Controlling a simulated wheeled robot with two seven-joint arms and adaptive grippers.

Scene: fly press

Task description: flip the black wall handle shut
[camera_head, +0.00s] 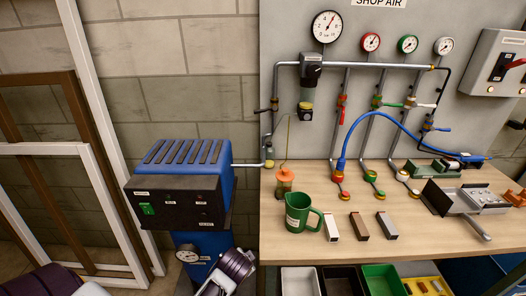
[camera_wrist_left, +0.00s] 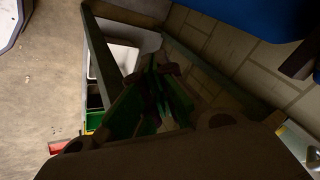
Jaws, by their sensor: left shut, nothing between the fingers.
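The black wall handle (camera_head: 263,110) is a small dark lever on the grey vertical pipe at the left edge of the wall panel. It points left, roughly level, across the pipe. My left gripper (camera_wrist_left: 158,72) shows dark and shadowed in the left wrist view, its fingers shut with nothing between them. The black handle does not show in that view. In the head view, part of my left arm is low, in front of the blue machine, well below the handle; the fingertips cannot be made out there. My right gripper is not in view.
A blue machine (camera_head: 205,185) stands left of the workbench (camera_head: 300,245). A green jug (camera_head: 299,213) and an orange-topped can (camera_head: 284,183) sit near the bench's left end. Other pipes carry red, green and blue valve handles. Frames (camera_head: 75,150) lean on the left wall.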

